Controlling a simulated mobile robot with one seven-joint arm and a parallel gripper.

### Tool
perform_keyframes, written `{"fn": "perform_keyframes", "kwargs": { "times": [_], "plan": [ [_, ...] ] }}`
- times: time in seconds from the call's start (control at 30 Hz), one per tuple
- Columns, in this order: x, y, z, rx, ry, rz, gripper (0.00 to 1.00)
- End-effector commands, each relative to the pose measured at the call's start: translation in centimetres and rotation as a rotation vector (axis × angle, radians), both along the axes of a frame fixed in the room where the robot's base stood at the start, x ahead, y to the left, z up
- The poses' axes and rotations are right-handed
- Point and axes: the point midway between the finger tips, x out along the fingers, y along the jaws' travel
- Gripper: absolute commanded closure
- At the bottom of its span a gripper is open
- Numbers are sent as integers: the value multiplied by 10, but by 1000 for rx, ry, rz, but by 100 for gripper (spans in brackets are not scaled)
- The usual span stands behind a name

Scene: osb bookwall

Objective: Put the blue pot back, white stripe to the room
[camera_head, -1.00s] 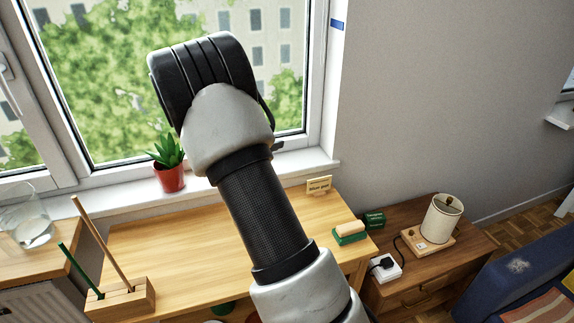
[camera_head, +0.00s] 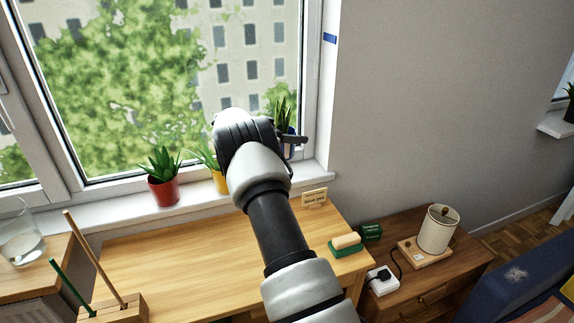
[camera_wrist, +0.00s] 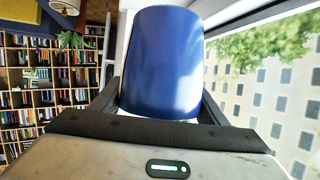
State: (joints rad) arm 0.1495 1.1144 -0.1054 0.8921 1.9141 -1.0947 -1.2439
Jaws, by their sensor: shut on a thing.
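The blue pot (camera_head: 289,152) with a spiky green plant is at the right end of the window sill (camera_head: 215,196), mostly behind my gripper (camera_head: 294,139). In the wrist view the blue pot (camera_wrist: 160,55) fills the space between the two fingers of my gripper (camera_wrist: 160,98), which is shut on it. The side facing the wrist camera is plain blue with a pale glare; I cannot make out the white stripe there. I cannot tell whether the pot's base touches the sill.
A yellow pot (camera_head: 220,182) and a red pot (camera_head: 163,191) with plants stand on the sill left of my gripper. The window glass is close behind. Below is a wooden desk (camera_head: 190,250) with a small card (camera_head: 314,198) and a green-and-cream block (camera_head: 346,244).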

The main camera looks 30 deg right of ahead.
Motion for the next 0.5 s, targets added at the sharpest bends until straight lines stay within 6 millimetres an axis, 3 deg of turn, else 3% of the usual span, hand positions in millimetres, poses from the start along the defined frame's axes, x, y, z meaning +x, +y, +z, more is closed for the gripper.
{"fn": "perform_keyframes", "kwargs": {
  "times": [0.13,0.5],
  "plan": [
    [0,0,-30,-2,3,1,73],
    [0,1,-74,-2,1,2,73]
  ]
}}
